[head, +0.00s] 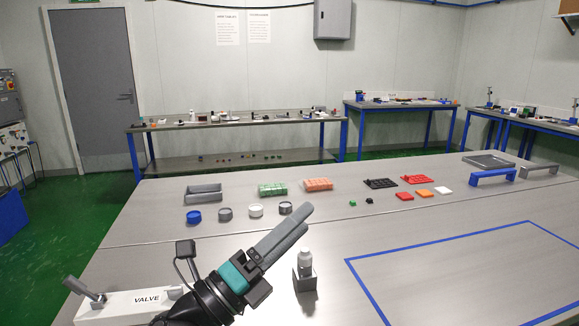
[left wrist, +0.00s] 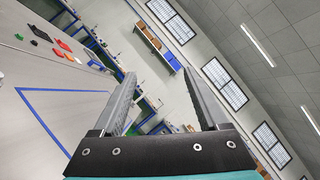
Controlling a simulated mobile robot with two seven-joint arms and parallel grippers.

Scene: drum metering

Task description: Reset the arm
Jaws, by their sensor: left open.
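My left gripper (head: 287,230) reaches in from the bottom of the head view, raised above the near part of the grey table and pointing up and to the right. In the left wrist view its two long grey fingers (left wrist: 160,100) stand apart with nothing between them. The view between them looks out across the room, tilted. My right gripper is not in view. A white box marked VALVE (head: 130,305) with a grey lever (head: 88,291) lies left of my arm.
A grey tray (head: 203,193), round cups, green blocks (head: 272,189) and orange blocks (head: 318,184) stand farther back. Red, orange and white pieces lie near a blue handle (head: 493,177). A blue-taped rectangle (head: 436,247) on the right is empty. Other benches (head: 235,123) line the wall.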

